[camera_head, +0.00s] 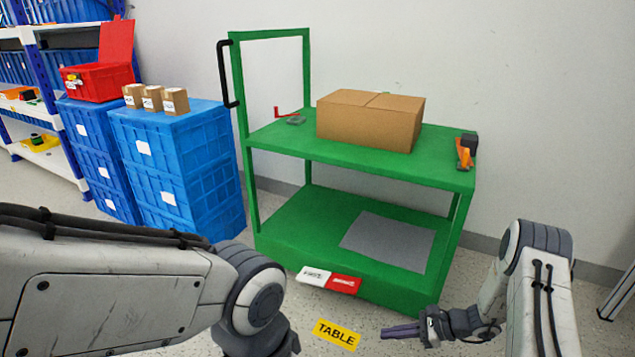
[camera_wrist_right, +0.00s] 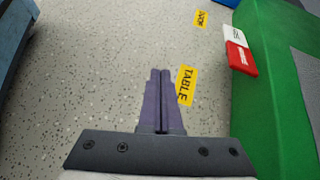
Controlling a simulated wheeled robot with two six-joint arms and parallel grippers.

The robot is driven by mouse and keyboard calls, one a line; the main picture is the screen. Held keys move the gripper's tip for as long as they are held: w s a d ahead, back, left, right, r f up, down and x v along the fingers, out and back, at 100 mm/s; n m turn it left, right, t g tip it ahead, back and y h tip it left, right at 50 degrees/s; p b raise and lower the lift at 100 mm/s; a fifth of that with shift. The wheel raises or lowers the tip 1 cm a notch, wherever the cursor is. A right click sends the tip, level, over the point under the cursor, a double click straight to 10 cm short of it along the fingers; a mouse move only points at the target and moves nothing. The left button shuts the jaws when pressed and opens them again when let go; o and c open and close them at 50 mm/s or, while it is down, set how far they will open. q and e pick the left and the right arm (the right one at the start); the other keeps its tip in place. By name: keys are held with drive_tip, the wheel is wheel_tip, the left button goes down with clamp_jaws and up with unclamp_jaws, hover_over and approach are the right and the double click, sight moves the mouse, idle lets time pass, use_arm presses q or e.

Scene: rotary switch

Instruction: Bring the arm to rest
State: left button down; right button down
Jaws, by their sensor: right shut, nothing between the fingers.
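My right gripper (camera_head: 402,331) is shut and empty, low in front of the green cart's right side in the head view. Its closed purple fingers also show in the right wrist view (camera_wrist_right: 160,105), above the speckled floor and beside the yellow TABLE label (camera_wrist_right: 186,86). My left arm (camera_head: 120,285) comes in from the left in the head view, but its fingers are out of the picture. No rotary switch can be made out clearly. A small dark and orange device (camera_head: 466,150) sits on the cart's top right corner.
The green cart (camera_head: 360,177) carries a cardboard box (camera_head: 370,120) on its top shelf. Stacked blue crates (camera_head: 180,165) stand at its left, with small boxes on top. A red toolbox (camera_head: 98,80) and a shelf rack are further left. Floor before the cart is open.

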drive_tip(key=s+a+r+n+g+h+p, duration=0.25)
drive_tip(key=a+r+n, duration=0.25)
drive_tip(key=r, duration=0.3)
drive_tip(key=s+a+r+n+g+h+p, duration=0.1)
drive_tip(key=s+a+r+n+g, duration=0.1)
drive_tip(key=s+a+r+n, duration=0.45)
drive_tip(key=s+a+r+n+g+h+p, duration=0.1)
drive_tip(key=a+r+n+g+h+p, duration=0.15)
drive_tip(key=r, duration=0.75)
drive_tip(key=s+r+n+t+h+p, duration=0.4)
drive_tip(key=s+r+n+p, duration=0.2)
drive_tip(key=s+r+n, duration=0.85)
wheel_tip(320, 180, up, 39)
drive_tip(key=s+m+p, duration=0.1)
drive_tip(key=s+p, duration=0.1)
drive_tip(key=p, duration=3.5)
drive_tip(key=shift+s+a+h+p, duration=0.25)
drive_tip(key=shift+h+p, duration=0.05)
drive_tip(key=shift+f, duration=0.15)
